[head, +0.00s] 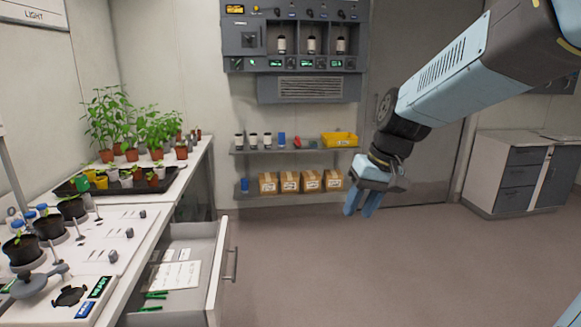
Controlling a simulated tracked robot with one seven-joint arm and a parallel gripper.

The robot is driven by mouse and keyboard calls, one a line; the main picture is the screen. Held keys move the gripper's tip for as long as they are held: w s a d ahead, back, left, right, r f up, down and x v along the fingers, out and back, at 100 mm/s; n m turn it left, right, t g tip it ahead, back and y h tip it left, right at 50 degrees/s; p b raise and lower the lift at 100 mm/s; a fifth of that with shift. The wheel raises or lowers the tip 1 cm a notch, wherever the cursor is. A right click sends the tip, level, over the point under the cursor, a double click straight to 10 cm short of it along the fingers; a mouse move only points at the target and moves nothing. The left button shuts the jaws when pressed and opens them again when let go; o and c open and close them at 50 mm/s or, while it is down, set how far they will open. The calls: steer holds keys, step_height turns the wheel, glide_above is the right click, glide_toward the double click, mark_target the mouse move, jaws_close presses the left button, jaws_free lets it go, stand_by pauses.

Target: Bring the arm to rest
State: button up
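My arm (450,85) reaches in from the upper right of the head view, a blue and dark grey arm angled down to the left. My gripper (361,209) hangs at its end with its blue fingers pointing down. It is over open floor, in front of the wall shelves and apart from everything around it. Two fingers show close together; I see nothing between them, but the angle hides whether a gap remains.
An open drawer (222,275) with papers and green-handled tools juts out from the left bench (140,225). Potted plants (130,125) stand on that bench. Shelves (300,150) with boxes are behind my gripper. A grey cabinet (508,172) stands right. The middle floor (350,270) is clear.

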steer(key=s+d+r+m+t+h, duration=0.1)
steer(key=s+d+r+t, duration=0.1)
steer(key=s+d, duration=0.2)
steer(key=s+d+r+m+t+h, duration=0.1)
steer(key=s+d, duration=0.3)
steer(key=s, duration=0.5)
steer(key=shift+s+d+r+t+h, duration=0.3)
steer(key=shift+s+r+t+h, duration=0.1)
steer(key=shift+h, duration=0.2)
